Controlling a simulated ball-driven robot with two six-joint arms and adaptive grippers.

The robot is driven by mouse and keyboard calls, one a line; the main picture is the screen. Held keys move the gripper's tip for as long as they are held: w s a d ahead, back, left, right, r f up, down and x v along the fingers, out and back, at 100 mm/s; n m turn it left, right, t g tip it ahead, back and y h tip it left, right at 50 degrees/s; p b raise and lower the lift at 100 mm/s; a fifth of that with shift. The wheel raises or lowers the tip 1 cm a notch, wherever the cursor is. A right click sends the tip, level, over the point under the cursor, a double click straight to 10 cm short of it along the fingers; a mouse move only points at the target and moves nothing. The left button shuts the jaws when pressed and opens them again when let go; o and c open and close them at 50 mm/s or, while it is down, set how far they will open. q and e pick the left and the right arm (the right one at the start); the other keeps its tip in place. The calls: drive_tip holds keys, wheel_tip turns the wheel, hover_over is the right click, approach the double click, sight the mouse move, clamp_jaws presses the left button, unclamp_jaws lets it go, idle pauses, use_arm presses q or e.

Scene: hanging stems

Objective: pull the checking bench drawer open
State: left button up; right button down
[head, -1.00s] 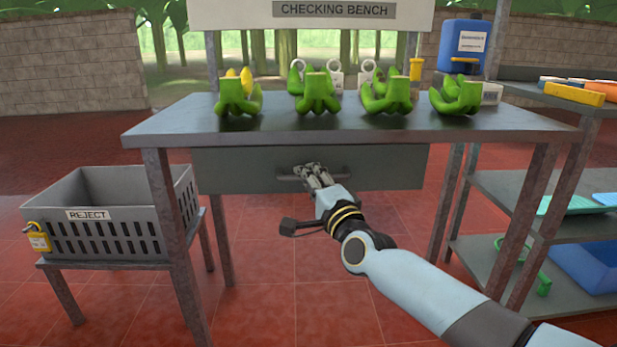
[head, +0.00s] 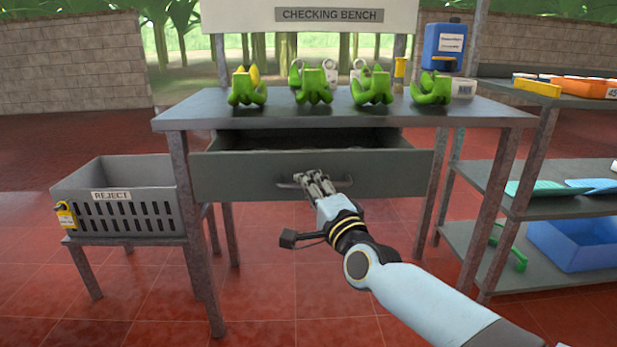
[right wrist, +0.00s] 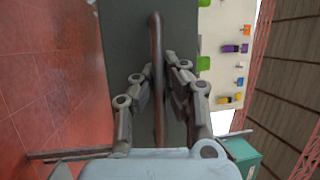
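The checking bench (head: 200,112) is a grey table with its name sign (head: 329,15) at the back. Its grey drawer (head: 235,177) stands partly open, pulled out toward me, and a dark gap shows the inside behind its front. My right gripper (head: 314,180) is at the bar handle (head: 342,183) on the drawer front. In the right wrist view the handle bar (right wrist: 157,90) runs between the two fingers of my right gripper (right wrist: 159,68), which are closed in on both sides of it. My left gripper is not in view.
A shelf (head: 560,203) with trays and a blue bin (head: 575,245) is at right. The red floor is clear below the drawer.

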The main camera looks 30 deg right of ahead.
drive_tip(key=s+a, duration=0.4)
drive_tip(key=s, duration=0.2)
drive_tip(key=shift+s+f+p, duration=0.2)
drive_tip(key=shift+s+p, duration=0.05)
drive_tip(key=shift+p, duration=0.05)
drive_tip(key=c, duration=1.9)
unclamp_jaws()
drive_tip(key=o, duration=0.5)
drive_tip(key=shift+d, duration=0.1)
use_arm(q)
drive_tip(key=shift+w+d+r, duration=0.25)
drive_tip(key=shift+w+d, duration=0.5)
use_arm(e)
drive_tip(key=v, duration=1.2)
drive_tip(key=shift+r, duration=0.1)
